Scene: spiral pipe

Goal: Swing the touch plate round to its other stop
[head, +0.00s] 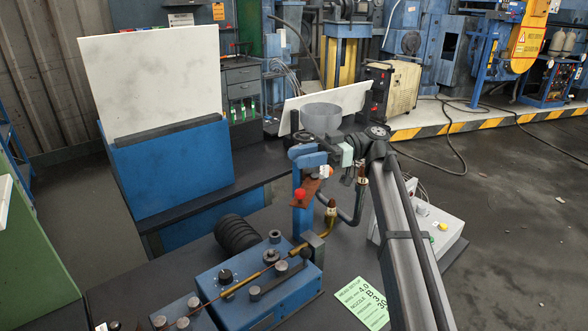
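A blue bracket on an upright post (303,165) stands at the centre of the bench. A small copper-brown plate (311,186) with a red knob (300,195) sits on it; it appears to be the touch plate. A brass-coloured nozzle (330,213) hangs just right of and below the plate. My grey arm rises from the lower right and bends at a dark joint above the plate. My gripper (328,168) is at the bracket, close to the plate. Its fingers are small and partly hidden, so I cannot tell whether they touch the plate or how far apart they are.
A blue machine block (262,290) with knobs and a brass rod fills the front of the bench. A black ribbed roll (237,236) lies behind it. A grey control box (432,230) stands right of my arm. A green card (361,303) lies on the bench.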

